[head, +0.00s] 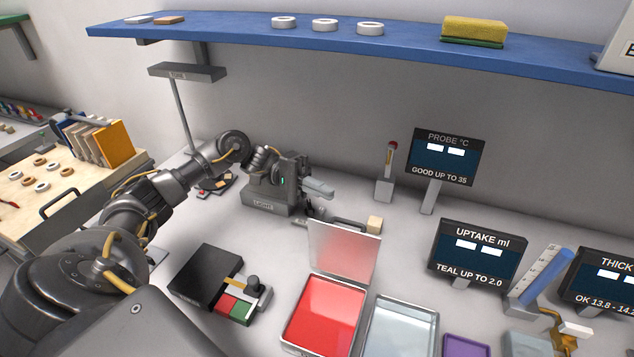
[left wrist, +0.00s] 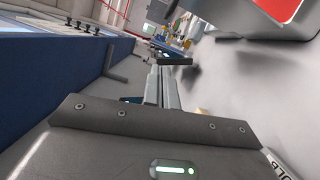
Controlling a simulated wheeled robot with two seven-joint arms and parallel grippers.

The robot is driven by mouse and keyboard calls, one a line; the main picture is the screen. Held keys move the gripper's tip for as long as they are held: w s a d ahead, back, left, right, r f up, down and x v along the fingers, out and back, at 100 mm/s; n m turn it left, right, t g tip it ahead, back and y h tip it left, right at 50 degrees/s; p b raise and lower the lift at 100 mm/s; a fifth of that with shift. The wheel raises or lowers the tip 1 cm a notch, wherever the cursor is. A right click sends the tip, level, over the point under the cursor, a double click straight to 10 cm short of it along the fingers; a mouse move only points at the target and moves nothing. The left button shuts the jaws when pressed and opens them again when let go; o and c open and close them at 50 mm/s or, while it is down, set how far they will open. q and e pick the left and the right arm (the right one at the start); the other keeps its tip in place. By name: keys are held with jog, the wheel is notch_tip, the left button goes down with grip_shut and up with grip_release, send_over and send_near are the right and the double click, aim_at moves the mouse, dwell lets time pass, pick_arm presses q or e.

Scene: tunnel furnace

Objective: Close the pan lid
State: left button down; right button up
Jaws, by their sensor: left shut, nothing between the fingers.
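The pan (head: 283,342) is a shallow tray with a bright red inside, on the bench at the lower middle of the head view. Its pale, translucent lid (head: 345,252) stands raised, nearly upright, along the pan's far edge. A red surface with a pale rim, probably the pan (left wrist: 284,8), is cut off at the top right of the left wrist view. My left gripper (head: 322,189) is above the bench, behind and left of the lid, apart from it. Its fingers (left wrist: 163,85) are shut and empty. My right gripper is not in view.
A clear-looking tray (head: 373,342) and a purple block (head: 466,346) stand right of the pan. A black box (head: 205,275) and a red-and-green block (head: 235,308) are left. Display screens (head: 478,252) stand at right. A blue shelf (head: 400,48) runs overhead.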

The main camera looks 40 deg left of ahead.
aim_at(344, 245)
pick_arm(q)
jog(key=s+d+r+p, duration=0.1)
jog(key=s+d+p, duration=0.2)
jog(key=d, duration=0.4)
jog(key=shift+s, duration=0.45)
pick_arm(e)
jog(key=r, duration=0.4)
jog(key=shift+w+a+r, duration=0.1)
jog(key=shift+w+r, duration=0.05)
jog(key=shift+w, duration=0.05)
pick_arm(q)
jog(key=shift+a, duration=0.1)
jog(key=shift+p, duration=0.3)
